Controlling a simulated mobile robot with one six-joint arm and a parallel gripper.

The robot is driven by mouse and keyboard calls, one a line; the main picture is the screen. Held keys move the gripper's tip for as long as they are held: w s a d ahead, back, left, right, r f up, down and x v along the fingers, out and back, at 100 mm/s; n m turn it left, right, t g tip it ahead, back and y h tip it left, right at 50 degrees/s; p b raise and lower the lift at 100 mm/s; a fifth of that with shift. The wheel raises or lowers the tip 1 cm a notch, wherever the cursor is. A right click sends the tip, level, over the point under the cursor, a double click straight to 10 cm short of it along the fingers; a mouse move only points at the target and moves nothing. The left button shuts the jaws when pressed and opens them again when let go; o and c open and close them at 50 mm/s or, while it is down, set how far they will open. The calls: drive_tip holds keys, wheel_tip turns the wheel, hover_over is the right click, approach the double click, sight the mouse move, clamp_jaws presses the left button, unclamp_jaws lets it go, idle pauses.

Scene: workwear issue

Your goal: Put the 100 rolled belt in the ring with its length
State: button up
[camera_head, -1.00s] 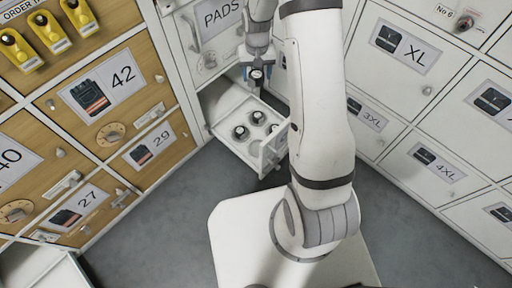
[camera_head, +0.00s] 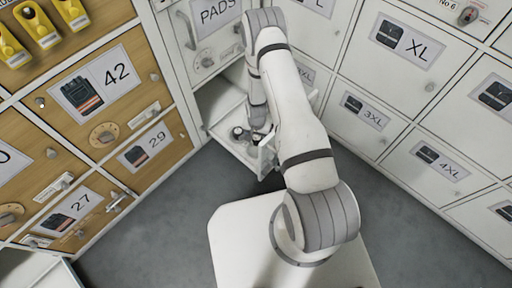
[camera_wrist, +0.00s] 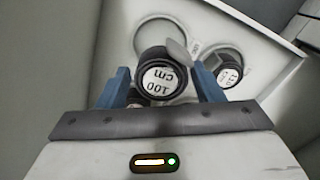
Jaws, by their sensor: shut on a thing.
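The rolled belt labelled 100 cm (camera_wrist: 160,80) is black with a white round end label. In the wrist view it sits between the blue fingers of my gripper (camera_wrist: 161,88), which is shut on it. A pale round ring (camera_wrist: 163,34) shows just behind the belt and looks empty. Another black rolled belt (camera_wrist: 231,74) with a partly hidden label sits in a ring to the right. In the head view my arm reaches down into the open drawer (camera_head: 233,150) and hides much of its inside.
The white drawer stands open below the PADS door (camera_head: 218,15). Its raised front wall is close to my arm. White cabinets (camera_head: 405,45) line the right and wooden drawers (camera_head: 98,85) the left. Grey floor (camera_head: 150,225) is free in front.

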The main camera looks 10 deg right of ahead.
wheel_tip(320, 180, down, 7)
drive_tip(key=shift+f+b, duration=0.1)
drive_tip(key=shift+b, duration=1.1)
drive_tip(key=shift+f, duration=0.15)
drive_tip(key=o, duration=1)
drive_tip(key=shift+o, duration=0.2)
